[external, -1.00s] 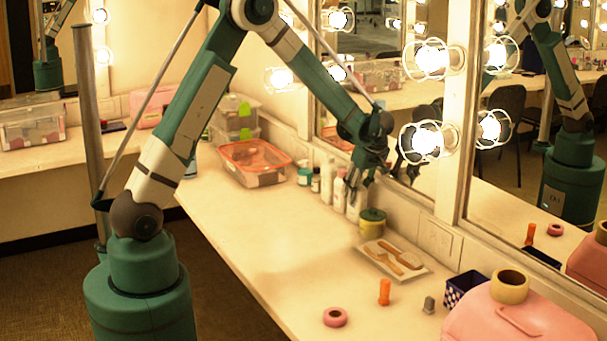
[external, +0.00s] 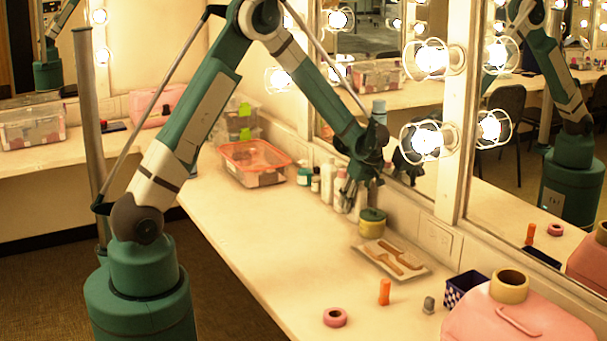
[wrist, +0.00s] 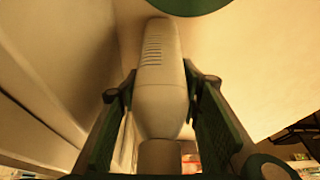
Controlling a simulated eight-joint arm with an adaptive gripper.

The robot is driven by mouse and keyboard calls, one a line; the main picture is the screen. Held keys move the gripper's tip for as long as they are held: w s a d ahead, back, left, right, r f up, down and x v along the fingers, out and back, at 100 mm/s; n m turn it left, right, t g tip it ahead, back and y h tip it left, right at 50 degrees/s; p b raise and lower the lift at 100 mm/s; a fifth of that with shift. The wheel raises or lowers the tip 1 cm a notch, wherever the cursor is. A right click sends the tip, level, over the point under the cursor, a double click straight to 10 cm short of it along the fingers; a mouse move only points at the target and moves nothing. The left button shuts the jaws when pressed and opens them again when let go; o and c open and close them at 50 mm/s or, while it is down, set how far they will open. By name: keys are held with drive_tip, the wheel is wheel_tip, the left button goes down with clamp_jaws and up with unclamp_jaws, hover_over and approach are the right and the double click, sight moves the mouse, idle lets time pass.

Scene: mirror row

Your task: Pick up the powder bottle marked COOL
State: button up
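No COOL marking is legible. In the external view my gripper (external: 348,195) points down among the small bottles by the mirror wall, partly covering pale ones. A white bottle (external: 327,180) stands just left of it.
A yellow tin with a dark green lid (external: 372,222) stands close to the right of my gripper. A tray with brushes (external: 390,257) lies nearer. A teal-labelled jar (external: 304,173) and an orange-rimmed bin (external: 254,163) stand left. The mirror wall is close behind; the counter's front middle is clear.

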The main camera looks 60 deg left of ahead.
drive_tip(key=shift+c, duration=0.6)
drive_tip(key=c, duration=0.7)
drive_tip(key=shift+r+p, duration=0.7)
drive_tip(key=shift+r, duration=4.3)
